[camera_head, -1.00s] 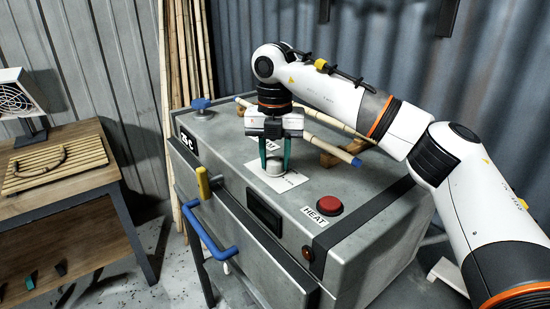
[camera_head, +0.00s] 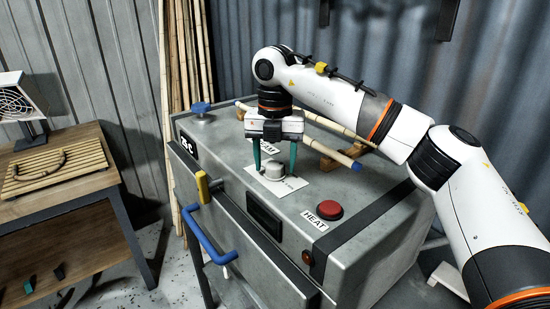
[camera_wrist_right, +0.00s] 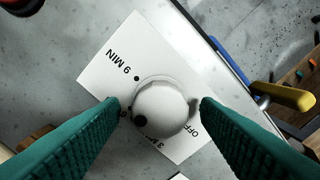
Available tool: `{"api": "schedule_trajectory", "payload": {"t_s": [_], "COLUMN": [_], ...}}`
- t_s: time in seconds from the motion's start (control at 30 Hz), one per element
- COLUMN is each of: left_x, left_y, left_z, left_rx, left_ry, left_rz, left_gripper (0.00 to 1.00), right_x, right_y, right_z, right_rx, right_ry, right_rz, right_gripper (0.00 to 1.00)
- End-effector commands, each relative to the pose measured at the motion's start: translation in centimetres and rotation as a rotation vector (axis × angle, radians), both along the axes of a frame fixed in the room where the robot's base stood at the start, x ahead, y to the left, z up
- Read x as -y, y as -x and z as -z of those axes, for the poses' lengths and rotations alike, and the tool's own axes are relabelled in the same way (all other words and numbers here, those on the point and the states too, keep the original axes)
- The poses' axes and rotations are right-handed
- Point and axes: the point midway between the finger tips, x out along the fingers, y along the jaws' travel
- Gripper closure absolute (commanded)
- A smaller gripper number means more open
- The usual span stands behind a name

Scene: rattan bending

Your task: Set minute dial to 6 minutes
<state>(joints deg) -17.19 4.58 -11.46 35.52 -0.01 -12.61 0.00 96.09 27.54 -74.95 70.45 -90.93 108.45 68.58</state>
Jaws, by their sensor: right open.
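The minute dial (camera_head: 272,171) is a round, pale grey knob on a white label card on top of the metal steam box. In the right wrist view, the dial (camera_wrist_right: 163,108) has a black dot at its lower-left edge. The card's printing reads 9 MIN, 3 and OFF; the 6 mark is partly hidden by a finger. The dot lies between the 6 and 3 marks, close to the 6 side. My right gripper (camera_head: 275,169) points down over the dial, open, its green fingers on either side and apart from it. My left gripper is not in view.
A red HEAT button (camera_head: 329,210) sits to the dial's right. A bamboo pole (camera_head: 325,148) lies behind my right gripper. A blue handle (camera_head: 207,236) and a yellow lever (camera_head: 203,187) are on the box front. A wooden table (camera_head: 62,205) stands at the left.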

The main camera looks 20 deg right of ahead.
Motion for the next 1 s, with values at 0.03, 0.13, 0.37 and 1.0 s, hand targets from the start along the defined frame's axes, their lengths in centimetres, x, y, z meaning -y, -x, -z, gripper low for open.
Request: {"api": "schedule_trajectory", "payload": {"t_s": [0.03,0.13,0.37,1.0], "left_x": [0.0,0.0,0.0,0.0], "left_y": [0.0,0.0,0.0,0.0], "left_z": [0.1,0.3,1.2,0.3], "left_rx": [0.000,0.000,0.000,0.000], "left_ry": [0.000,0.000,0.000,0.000], "left_rz": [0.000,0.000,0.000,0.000], "left_gripper": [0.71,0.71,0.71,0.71], "right_x": [0.0,0.0,-0.1,0.0], "right_y": [0.0,0.0,0.0,0.0], "right_z": [-0.1,-0.8,-5.1,-12.0], "right_rx": [0.000,0.001,0.004,0.000], "right_ry": [0.000,0.000,-0.002,-0.001], "right_rz": [-0.001,-0.001,0.000,0.000], "right_gripper": [0.43,0.43,0.43,0.43]}}
